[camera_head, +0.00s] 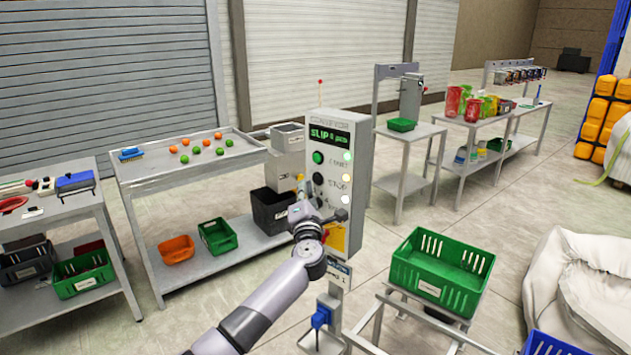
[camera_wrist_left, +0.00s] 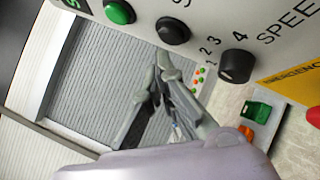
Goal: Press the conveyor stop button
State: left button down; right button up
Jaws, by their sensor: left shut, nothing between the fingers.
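The grey control panel (camera_head: 335,150) stands upright in the middle, with a green display reading SLIP. Below it are a green start button (camera_head: 318,157) and a black stop button (camera_head: 318,178) labelled STOP. The left wrist view shows the green button (camera_wrist_left: 120,12), the black stop button (camera_wrist_left: 172,30) and a black speed knob (camera_wrist_left: 237,65). There the shut fingertips (camera_wrist_left: 160,68) appear beside the panel's edge, below the stop button; contact is not visible. My right gripper is out of view.
A red button (camera_wrist_left: 314,116) sits beside a yellow emergency label. A green crate (camera_head: 440,268) on a frame stands at the front right.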

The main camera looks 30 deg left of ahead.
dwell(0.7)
pick_arm(q)
jog(key=shift+w+d, duration=0.1)
jog(key=shift+w, duration=0.75)
dwell(0.5)
dwell(0.4)
jog(key=shift+s+p, duration=0.5)
jog(key=shift+s, duration=0.4)
jog(key=s+p, duration=0.1)
jog(key=s, duration=0.1)
jog(key=s+a+p, duration=0.1)
jog(key=s+p, duration=0.1)
jog(key=s, duration=0.1)
